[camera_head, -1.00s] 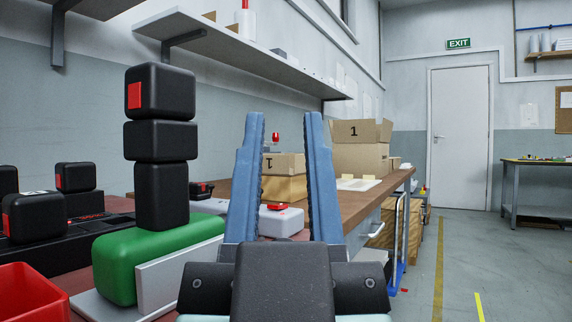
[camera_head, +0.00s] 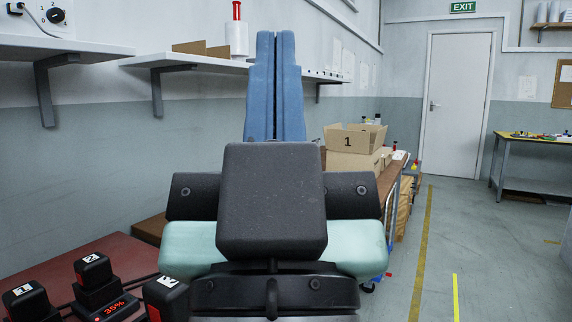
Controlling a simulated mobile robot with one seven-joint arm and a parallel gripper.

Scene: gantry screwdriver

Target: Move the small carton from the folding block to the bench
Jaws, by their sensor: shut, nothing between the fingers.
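My gripper (camera_head: 276,36) is shut and empty, its two blue fingers side by side and pointing up in the middle of the picture. An open carton marked 1 (camera_head: 347,143) stands to the right of the fingers, farther off, on the bench (camera_head: 387,182). A second, lower carton marked 1 and the block under it do not show now; my gripper body covers much of the bench. I cannot tell the folding block in this view.
A red work surface (camera_head: 62,252) at lower left carries several black batteries (camera_head: 93,270) and a unit reading 35%. Wall shelves (camera_head: 195,60) with a red-tipped roll (camera_head: 236,38) run behind. Clear floor (camera_head: 440,250) lies to the right, towards a door (camera_head: 458,100).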

